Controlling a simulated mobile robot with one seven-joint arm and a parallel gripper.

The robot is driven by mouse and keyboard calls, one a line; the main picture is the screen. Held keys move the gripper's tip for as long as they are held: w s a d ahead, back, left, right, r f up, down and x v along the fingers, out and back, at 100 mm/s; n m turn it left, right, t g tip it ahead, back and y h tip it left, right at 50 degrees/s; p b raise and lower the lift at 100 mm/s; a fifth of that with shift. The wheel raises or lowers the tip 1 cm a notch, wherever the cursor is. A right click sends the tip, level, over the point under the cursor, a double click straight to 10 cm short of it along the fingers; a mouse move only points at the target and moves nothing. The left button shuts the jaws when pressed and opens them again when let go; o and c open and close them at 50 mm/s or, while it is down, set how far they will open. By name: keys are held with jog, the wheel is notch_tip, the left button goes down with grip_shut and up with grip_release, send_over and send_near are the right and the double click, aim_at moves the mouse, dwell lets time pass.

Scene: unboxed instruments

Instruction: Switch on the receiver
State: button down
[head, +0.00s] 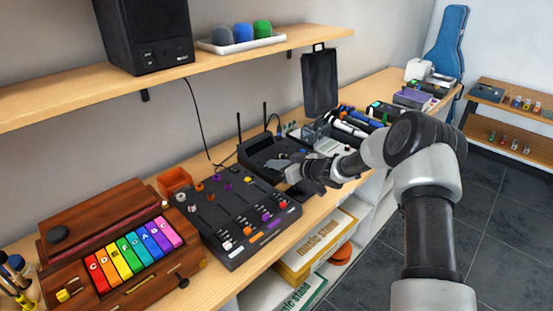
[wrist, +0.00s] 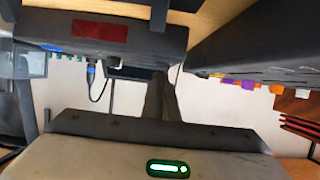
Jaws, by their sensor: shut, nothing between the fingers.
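The receiver (head: 258,150) is a black box with two upright antennas, on the long wooden counter behind the mixer. It also shows in the wrist view (wrist: 45,27), where the scene appears upside down, with a dark red panel (wrist: 100,32) on its front. My gripper (head: 284,163) is at the receiver's near right side in the head view. In the wrist view my gripper (wrist: 160,88) is shut and empty, its fingers pointing toward the receiver's edge. I cannot tell whether they touch it. I cannot make out the switch.
The black mixer (head: 240,230) with coloured knobs stands close beside the receiver. A wooden xylophone box (head: 190,262) is at the left. A pen tray (head: 350,127) and a black stand (head: 320,80) are farther back. A shelf (head: 60,103) with a speaker (head: 145,35) overhangs the counter.

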jog(key=shift+f, duration=0.2)
jog(key=shift+s+f+b, duration=0.1)
jog(key=shift+f+b, duration=0.35)
jog(key=shift+f, duration=0.1)
jog(key=shift+d+r, duration=0.1)
jog(key=shift+r, duration=0.1)
jog(key=shift+r+p, duration=0.1)
jog(key=shift+p, duration=0.2)
jog(key=shift+r+p, duration=0.5)
jog(key=shift+r, duration=0.2)
